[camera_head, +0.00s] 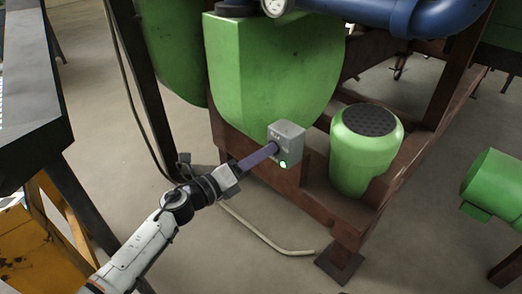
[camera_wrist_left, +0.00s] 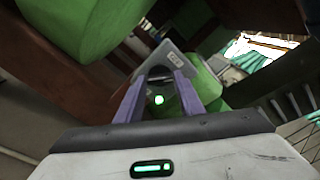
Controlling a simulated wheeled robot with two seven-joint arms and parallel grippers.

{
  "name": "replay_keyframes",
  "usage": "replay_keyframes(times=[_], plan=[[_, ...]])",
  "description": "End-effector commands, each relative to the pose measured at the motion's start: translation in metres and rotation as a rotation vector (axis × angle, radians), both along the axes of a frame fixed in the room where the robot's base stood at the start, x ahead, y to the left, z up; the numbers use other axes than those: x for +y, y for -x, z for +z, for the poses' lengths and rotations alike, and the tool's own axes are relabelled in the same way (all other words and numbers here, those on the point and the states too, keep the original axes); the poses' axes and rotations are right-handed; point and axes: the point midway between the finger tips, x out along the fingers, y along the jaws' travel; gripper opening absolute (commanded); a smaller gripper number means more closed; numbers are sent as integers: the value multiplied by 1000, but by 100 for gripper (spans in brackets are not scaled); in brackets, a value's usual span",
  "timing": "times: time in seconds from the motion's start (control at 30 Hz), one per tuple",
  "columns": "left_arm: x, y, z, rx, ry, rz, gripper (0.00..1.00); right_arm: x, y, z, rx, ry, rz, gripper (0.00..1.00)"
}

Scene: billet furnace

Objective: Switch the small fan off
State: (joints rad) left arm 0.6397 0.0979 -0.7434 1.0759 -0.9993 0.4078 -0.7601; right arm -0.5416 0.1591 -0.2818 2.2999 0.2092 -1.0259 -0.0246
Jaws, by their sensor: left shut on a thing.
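A small grey switch box (camera_head: 290,133) is fixed to the rusty frame in the head view, with a lit green lamp (camera_head: 283,164) low on its face. My left gripper (camera_head: 273,149) reaches it from the left, its purple fingers meeting the box's front. In the left wrist view the grey box (camera_wrist_left: 174,56) lies straight ahead, with the green lamp (camera_wrist_left: 158,99) glowing between the fingers. The left gripper (camera_wrist_left: 160,78) is shut on a dark switch knob, which the fingertips mostly hide; its exact position cannot be told. My right gripper is not in view.
A green housing with a dark perforated top (camera_head: 367,150) stands right of the box, on the rusty frame (camera_head: 345,215). A large green hopper (camera_head: 270,75) is behind the box. A blue pipe (camera_head: 430,18) crosses above. A pale bent hose (camera_head: 262,233) lies on the floor.

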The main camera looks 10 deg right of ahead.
Motion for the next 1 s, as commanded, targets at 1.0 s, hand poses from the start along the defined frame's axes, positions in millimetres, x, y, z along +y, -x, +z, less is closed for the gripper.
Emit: replay_keyframes(times=[1.0], plan=[[0,0,-1,556,367,0,12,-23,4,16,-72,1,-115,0]])
